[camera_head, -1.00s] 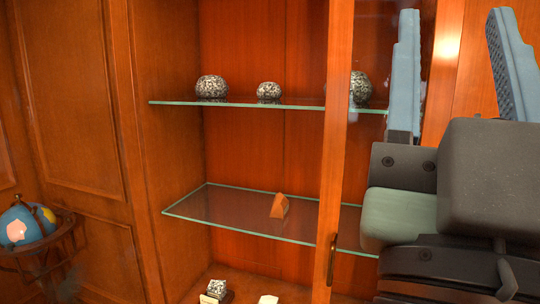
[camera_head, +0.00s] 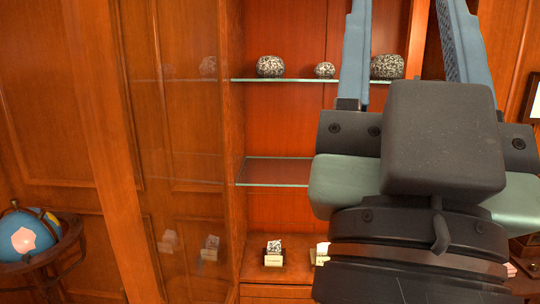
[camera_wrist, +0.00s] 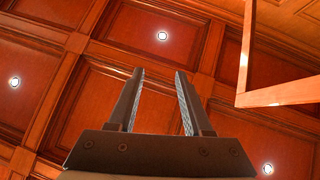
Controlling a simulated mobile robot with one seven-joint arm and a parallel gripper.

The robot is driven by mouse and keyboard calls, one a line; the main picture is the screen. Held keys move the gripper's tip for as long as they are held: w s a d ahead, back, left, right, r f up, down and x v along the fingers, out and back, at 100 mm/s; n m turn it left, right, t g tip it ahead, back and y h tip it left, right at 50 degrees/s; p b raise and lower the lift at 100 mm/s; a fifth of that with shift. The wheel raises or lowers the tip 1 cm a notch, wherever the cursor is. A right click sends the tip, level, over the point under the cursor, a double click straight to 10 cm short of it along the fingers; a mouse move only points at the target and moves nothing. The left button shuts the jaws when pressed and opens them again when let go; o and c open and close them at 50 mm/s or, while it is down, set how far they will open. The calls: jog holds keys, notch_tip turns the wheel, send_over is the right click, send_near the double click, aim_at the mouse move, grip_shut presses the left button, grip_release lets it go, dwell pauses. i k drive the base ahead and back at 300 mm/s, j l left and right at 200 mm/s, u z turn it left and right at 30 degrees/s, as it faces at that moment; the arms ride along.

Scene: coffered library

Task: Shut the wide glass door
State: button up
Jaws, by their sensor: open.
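The wide glass door (camera_head: 172,130) stands open at the left side of the cabinet. Its wooden edge bar (camera_head: 108,170) leans down the left of the head view, and the pane shows faint reflections. No handle shows on it now. My gripper (camera_head: 405,12) points upward, open and empty, right of the door and apart from it, hiding part of the shelves. In the wrist view my gripper (camera_wrist: 158,80) has its fingers apart against the ceiling. A wooden frame corner (camera_wrist: 247,80), which looks like the door's, shows to their right.
A globe (camera_head: 28,235) on a wooden stand is at the lower left. A framed picture (camera_head: 534,100) hangs at the right edge.

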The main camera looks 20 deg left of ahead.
aim_at(87, 22)
jog(key=k+j, duration=0.25)
jog(key=j, duration=0.2)
jog(key=k+j, duration=0.25)
jog(key=j, duration=0.15)
jog(key=k+j, duration=0.25)
jog(key=j, duration=0.2)
jog(key=k+j, duration=0.2)
jog(key=j, duration=0.2)
jog(key=i+j+z, duration=0.2)
jog(key=i+j, duration=0.7)
jog(key=j, duration=0.15)
